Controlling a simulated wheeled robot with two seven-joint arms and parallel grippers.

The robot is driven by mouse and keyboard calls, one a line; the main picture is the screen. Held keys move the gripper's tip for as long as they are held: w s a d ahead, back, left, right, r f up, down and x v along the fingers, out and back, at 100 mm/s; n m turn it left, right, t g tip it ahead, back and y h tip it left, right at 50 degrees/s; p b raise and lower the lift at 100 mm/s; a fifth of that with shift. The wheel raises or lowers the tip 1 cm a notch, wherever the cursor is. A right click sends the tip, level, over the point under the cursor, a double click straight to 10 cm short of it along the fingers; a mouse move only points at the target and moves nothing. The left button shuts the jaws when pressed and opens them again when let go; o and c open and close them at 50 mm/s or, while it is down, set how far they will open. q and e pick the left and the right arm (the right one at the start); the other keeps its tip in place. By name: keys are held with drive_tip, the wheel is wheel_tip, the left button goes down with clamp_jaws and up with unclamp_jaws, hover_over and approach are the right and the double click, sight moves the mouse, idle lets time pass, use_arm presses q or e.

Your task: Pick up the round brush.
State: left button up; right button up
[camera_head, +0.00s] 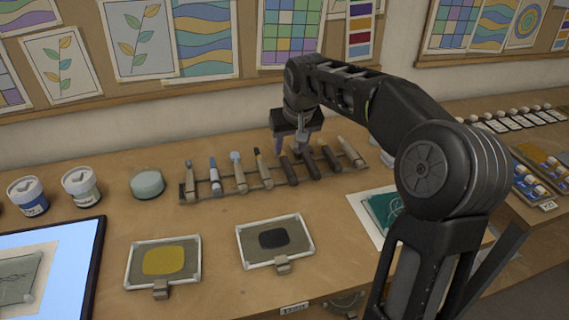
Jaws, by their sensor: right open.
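A low rack (270,185) on the table holds several brushes and tools lying side by side. Among them are a blue-banded one (214,176), a pale-tipped one (238,172), a tan-handled one with a dark tip (263,168) and dark-handled ones (288,168). I cannot tell for sure which is the round brush. My right gripper (291,150) is open and points down over the rack's middle, by the dark-handled tools. Its fingers hide part of them, and I cannot tell whether they touch. My left gripper is out of view.
Jars (81,187) and a round pale-green container (147,183) stand left of the rack. A yellow paint tray (163,262) and a black one (275,241) lie in front. A lit panel (85,290) is at front left. My right arm covers the right side.

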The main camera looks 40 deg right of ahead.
sight(287, 163)
drive_tip(key=shift+x, duration=1.3)
drive_tip(key=p+x, duration=0.1)
drive_tip(key=x, duration=0.4)
drive_tip(key=shift+d, duration=0.1)
drive_tip(key=shift+w, duration=0.1)
drive_tip(key=shift+f, duration=0.3)
drive_tip(key=shift+c, duration=0.5)
clamp_jaws()
